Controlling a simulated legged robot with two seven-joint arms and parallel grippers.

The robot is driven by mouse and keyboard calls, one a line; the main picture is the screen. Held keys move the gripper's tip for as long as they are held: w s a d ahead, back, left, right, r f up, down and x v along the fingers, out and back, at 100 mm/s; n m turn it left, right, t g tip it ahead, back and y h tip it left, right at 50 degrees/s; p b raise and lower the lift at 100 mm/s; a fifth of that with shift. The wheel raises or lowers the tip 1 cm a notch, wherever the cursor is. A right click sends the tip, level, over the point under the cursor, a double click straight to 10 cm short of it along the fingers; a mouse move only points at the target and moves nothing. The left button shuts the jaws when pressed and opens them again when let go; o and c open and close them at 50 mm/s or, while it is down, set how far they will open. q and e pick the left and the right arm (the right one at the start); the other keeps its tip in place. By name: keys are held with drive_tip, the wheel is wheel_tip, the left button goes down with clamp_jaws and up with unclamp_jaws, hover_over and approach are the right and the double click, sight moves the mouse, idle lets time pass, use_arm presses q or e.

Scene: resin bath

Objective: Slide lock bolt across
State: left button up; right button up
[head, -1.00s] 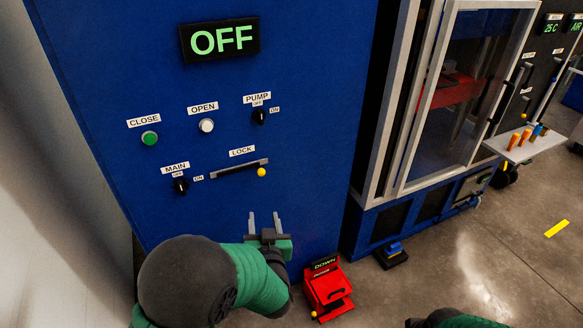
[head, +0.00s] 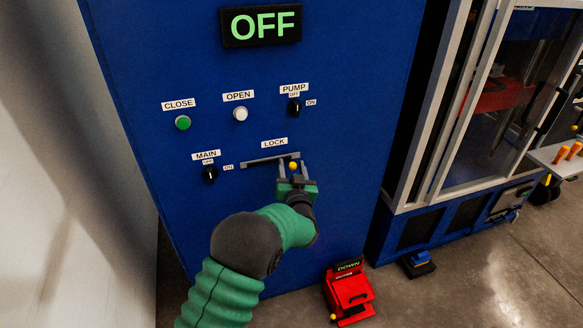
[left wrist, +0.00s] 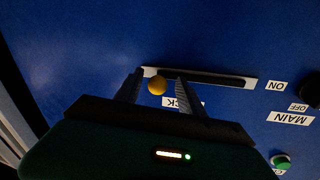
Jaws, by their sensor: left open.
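The lock bolt is a dark bar in a pale slotted plate (head: 262,160) under the LOCK label on the blue panel. Its yellow knob (head: 293,166) sits at the right end of the slot in the head view. My left gripper (head: 293,170) is open, with its two fingers reaching up on either side of the knob. In the left wrist view the yellow knob (left wrist: 157,86) shows between the fingers, nearer one finger, with a gap to the other. Whether a finger touches it I cannot tell. My right gripper is not in view.
The panel holds an OFF display (head: 261,24), a green CLOSE button (head: 183,123), a white OPEN button (head: 240,114), a PUMP knob (head: 294,106) and a MAIN knob (head: 210,174). A red pedal box (head: 350,293) stands on the floor below. A glass-doored cabinet is at right.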

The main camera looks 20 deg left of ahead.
use_arm(q)
drive_tip(key=shift+w+d, duration=0.25)
drive_tip(key=shift+w, duration=0.15)
drive_tip(key=shift+a, duration=0.2)
drive_tip(key=c, duration=1)
clamp_jaws()
drive_tip(key=shift+s, duration=0.1)
